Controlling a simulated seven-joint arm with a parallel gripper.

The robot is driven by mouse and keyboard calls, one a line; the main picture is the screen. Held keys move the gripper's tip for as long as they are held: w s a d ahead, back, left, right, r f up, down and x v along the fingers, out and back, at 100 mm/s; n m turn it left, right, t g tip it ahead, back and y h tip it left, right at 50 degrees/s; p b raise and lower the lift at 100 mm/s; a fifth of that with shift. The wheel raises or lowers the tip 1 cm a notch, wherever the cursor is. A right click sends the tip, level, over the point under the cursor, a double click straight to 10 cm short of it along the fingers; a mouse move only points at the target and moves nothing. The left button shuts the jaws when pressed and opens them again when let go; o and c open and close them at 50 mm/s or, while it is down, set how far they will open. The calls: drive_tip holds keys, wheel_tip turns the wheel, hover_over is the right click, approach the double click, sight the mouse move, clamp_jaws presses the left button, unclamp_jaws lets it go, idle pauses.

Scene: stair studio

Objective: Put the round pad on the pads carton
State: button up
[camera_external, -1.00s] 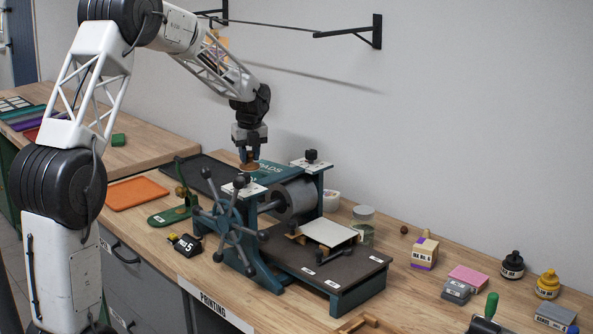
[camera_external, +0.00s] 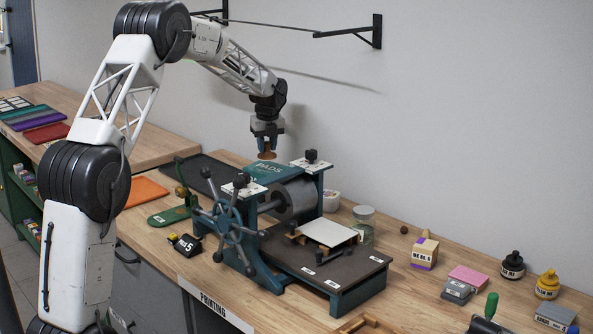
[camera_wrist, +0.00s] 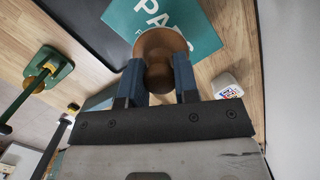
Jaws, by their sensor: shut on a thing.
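My gripper (camera_external: 267,146) is shut on the round pad (camera_external: 267,155), a small brown wooden disc with a knob-like shape. In the wrist view the pad (camera_wrist: 160,45) sits between the blue fingers. The teal pads carton (camera_external: 262,173), lettered "PADS", stands behind the press. The pad is held above the carton in the external view. In the wrist view the pad covers part of the carton's lettered face (camera_wrist: 204,38) near its lower edge. The press hides the carton's lower part in the external view.
The teal printing press (camera_external: 335,297), with its spoked wheel (camera_external: 229,228), stands just in front of the carton. A dark tray (camera_external: 204,163) lies left of it, and a green stand (camera_external: 170,216) nearer. A white tub (camera_wrist: 226,86) is to the right. Several inks and blocks occupy the right bench.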

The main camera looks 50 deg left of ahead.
sight(268, 153)
drive_tip(key=shift+w+a, duration=0.25)
drive_tip(key=shift+w, duration=0.25)
drive_tip(key=shift+f, duration=0.15)
drive_tip(key=shift+f, duration=1.65)
drive_tip(key=shift+f, duration=0.1)
drive_tip(key=o, duration=1)
drive_tip(key=shift+c, duration=0.2)
drive_tip(key=r, duration=0.4)
drive_tip(key=d+r, duration=0.1)
drive_tip(key=r, duration=0.7)
drive_tip(key=shift+s+d+r, duration=0.1)
drive_tip(key=shift+s+d, duration=0.1)
drive_tip(key=shift+s, duration=0.1)
